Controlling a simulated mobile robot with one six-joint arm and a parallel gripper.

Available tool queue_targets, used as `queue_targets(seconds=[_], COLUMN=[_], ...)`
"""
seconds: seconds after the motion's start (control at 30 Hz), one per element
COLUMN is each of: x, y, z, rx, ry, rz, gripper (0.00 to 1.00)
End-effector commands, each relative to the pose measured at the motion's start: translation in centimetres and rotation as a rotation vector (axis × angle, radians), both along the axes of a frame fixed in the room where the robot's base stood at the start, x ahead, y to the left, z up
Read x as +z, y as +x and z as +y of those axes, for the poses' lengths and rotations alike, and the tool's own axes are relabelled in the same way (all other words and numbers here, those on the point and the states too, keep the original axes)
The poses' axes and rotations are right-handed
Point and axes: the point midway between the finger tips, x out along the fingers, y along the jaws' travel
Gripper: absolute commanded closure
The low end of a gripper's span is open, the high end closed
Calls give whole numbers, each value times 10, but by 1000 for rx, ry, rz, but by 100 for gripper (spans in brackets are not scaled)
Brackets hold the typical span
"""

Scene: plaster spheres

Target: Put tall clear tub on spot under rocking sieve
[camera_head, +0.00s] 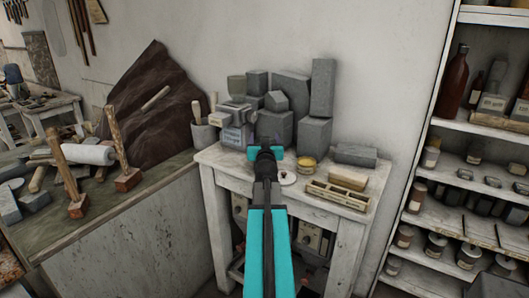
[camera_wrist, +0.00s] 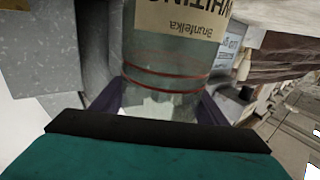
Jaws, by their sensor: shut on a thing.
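The tall clear tub (camera_wrist: 152,52) fills the middle of the wrist view. It is see-through, with red rings and a tan paper label that reads upside down there. My gripper (camera_wrist: 160,102) is shut on it, with one dark finger on each side. In the head view my gripper (camera_head: 268,143) is over the back of the white table, and I cannot make out the tub clearly there. A grey machine (camera_head: 238,115) with a greenish hopper on top, perhaps the rocking sieve, stands just left of my gripper. I cannot make out the spot under it.
Grey blocks (camera_head: 322,88) stand close behind and right of my gripper. A small yellow-topped tub (camera_head: 308,164), a white dish (camera_head: 287,178) and a wooden tray (camera_head: 338,195) are on the white table (camera_head: 215,162). Shelves (camera_head: 440,210) stand right; a cluttered bench (camera_head: 130,208) is left.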

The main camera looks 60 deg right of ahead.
Motion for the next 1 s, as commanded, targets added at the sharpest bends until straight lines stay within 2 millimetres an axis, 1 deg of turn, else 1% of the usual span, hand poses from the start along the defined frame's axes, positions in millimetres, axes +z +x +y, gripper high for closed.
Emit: queue_targets(seconds=[0.17,0.37,0.67,1.0], x=[2,15,51,103], y=[0,0,1,1], z=[0,0,0,-1], rx=[0,1,1,1], ry=[-1,-2,-3,-3], rz=[-1,0,-2,-2], gripper=[80,80,80,80])
